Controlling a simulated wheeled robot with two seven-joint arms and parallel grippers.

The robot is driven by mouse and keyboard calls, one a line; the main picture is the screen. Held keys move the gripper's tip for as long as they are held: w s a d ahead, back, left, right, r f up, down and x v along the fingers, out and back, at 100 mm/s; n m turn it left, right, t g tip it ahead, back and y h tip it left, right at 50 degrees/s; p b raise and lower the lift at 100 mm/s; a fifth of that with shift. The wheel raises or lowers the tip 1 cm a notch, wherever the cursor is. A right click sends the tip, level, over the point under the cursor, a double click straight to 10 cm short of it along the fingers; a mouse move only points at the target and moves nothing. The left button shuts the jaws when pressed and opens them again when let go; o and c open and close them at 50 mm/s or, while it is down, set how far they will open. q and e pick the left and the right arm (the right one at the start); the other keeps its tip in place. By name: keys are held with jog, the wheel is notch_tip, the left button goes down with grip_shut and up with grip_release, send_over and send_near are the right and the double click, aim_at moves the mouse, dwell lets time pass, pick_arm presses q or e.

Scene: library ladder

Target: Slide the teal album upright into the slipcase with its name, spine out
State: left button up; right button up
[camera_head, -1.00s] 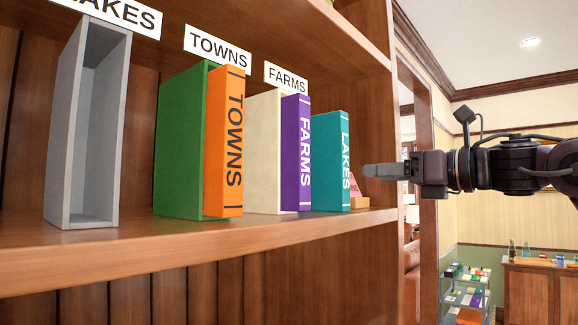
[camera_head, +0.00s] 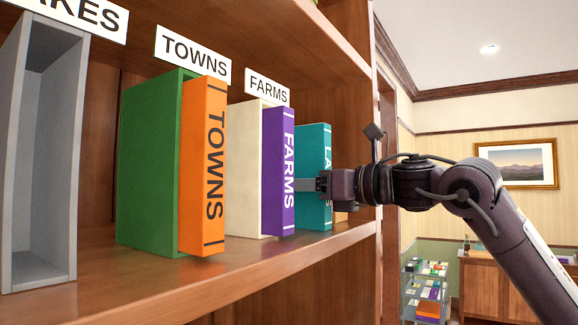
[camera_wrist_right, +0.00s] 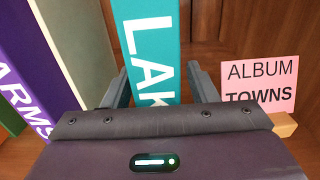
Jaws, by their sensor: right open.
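The teal album (camera_head: 314,145) stands upright on the shelf, right of the purple FARMS album, its LAKES spine facing out. It also shows in the right wrist view (camera_wrist_right: 150,50). My right gripper (camera_head: 304,187) is at its spine, open. In the right wrist view the two fingers (camera_wrist_right: 160,88) lie on either side of the teal spine, with a gap visible on the right; contact on the left cannot be told. The empty grey slipcase (camera_head: 14,130) stands at the far left under a partly cut-off LAKES label (camera_head: 85,12). My left gripper is not in view.
Between them stand the green slipcase (camera_head: 150,165) with the orange TOWNS album (camera_head: 205,170), and the cream slipcase (camera_head: 248,165) with the purple FARMS album (camera_head: 280,170). A pink ALBUM TOWNS card (camera_wrist_right: 260,85) in a wooden holder stands close right of the gripper. An upper shelf is overhead.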

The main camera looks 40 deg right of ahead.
jog(key=shift+w+a, duration=0.1)
jog(key=shift+w, duration=0.25)
grip_shut()
jog(key=shift+s+r, duration=0.1)
